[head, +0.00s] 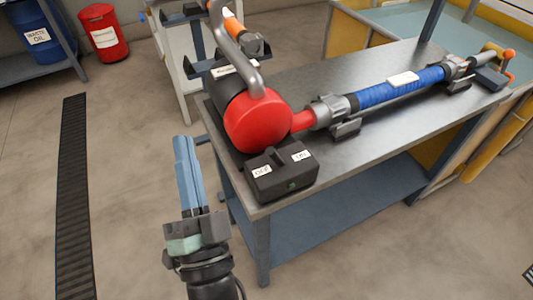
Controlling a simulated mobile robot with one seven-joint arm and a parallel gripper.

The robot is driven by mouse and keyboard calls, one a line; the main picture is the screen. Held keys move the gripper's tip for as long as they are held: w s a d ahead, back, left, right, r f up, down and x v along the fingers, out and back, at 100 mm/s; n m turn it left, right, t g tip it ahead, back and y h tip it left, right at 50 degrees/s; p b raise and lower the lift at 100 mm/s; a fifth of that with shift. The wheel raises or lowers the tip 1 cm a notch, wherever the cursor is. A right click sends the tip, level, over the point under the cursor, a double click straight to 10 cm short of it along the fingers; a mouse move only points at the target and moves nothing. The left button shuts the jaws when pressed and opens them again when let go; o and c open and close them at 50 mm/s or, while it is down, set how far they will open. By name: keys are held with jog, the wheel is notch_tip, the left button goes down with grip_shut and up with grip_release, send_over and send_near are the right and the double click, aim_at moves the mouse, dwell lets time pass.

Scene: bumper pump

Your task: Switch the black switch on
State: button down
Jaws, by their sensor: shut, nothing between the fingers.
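The black switch (273,157) is a small knob on top of a dark box (284,182) at the near left corner of the metal table. White labels flank it: the left one appears to read OFF, the right one ON. The knob's exact lean is too small to tell. My gripper (183,142) is left of the box, off the table's edge, its long blue fingers together and pointing away from me. It holds nothing and is apart from the switch.
A red and black pump (258,122) stands right behind the box, with a curved grey pipe above it. A blue hose (400,88) runs along the table (400,128) to the right. Blue and red drums stand at the far left. The floor on the left is open.

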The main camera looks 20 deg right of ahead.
aim_at(274, 157)
jog(key=s+d+f+m+g+h+p, duration=0.2)
jog(key=s+f+m+h, duration=0.1)
jog(key=s+f, duration=0.3)
jog(key=s+d+f+m+g+h+p, duration=0.2)
jog(key=s+d+f+m+g+h, duration=0.1)
jog(key=s+f, duration=0.4)
jog(key=shift+s+d+m+g, duration=0.2)
jog(key=shift+d+m+g, duration=0.1)
jog(key=shift+m, duration=0.6)
jog(key=x, duration=1.4)
jog(key=shift+r+p, duration=0.2)
jog(key=shift+p, duration=0.1)
jog(key=shift+d+r+p, duration=0.1)
jog(key=shift+p, duration=0.2)
jog(key=shift+r+p, duration=0.1)
jog(key=shift+p, duration=0.25)
jog(key=shift+m+g, duration=0.3)
jog(key=shift+m, duration=0.1)
